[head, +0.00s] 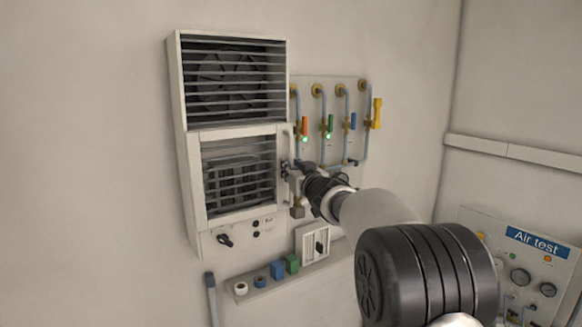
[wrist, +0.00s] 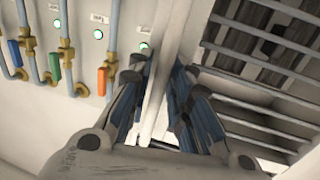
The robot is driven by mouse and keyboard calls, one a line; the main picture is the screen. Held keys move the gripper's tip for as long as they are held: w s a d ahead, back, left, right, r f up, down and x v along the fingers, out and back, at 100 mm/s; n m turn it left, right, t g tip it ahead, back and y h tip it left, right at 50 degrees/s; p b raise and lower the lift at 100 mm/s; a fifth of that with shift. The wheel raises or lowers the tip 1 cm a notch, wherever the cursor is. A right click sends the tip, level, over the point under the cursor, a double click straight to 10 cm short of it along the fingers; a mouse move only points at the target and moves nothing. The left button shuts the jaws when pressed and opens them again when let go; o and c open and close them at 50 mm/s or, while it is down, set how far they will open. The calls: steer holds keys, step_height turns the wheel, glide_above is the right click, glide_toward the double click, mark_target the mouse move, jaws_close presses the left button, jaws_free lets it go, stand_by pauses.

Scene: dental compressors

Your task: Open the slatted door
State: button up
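The slatted door (head: 238,190) is the lower panel of a white wall cabinet in the head view, and it looks closed. Its slats also fill the right side of the wrist view (wrist: 262,75). A pale upright bar, which looks like the door's handle (wrist: 158,92), runs along the door's edge. My gripper (head: 291,172) is at the right edge of the door. In the wrist view my gripper (wrist: 162,90) has its two fingers apart, one on each side of the bar. Whether either finger touches it I cannot tell.
A fan grille (head: 235,80) sits above the door. Pipes with coloured valve levers (head: 330,125) are close to the right of my gripper. A knob (head: 225,240) is below the door. A shelf (head: 270,287) holds small items. The wall left of the cabinet is clear.

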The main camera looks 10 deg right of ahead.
steer(key=shift+c, duration=0.3)
jaws_close()
stand_by(0.4)
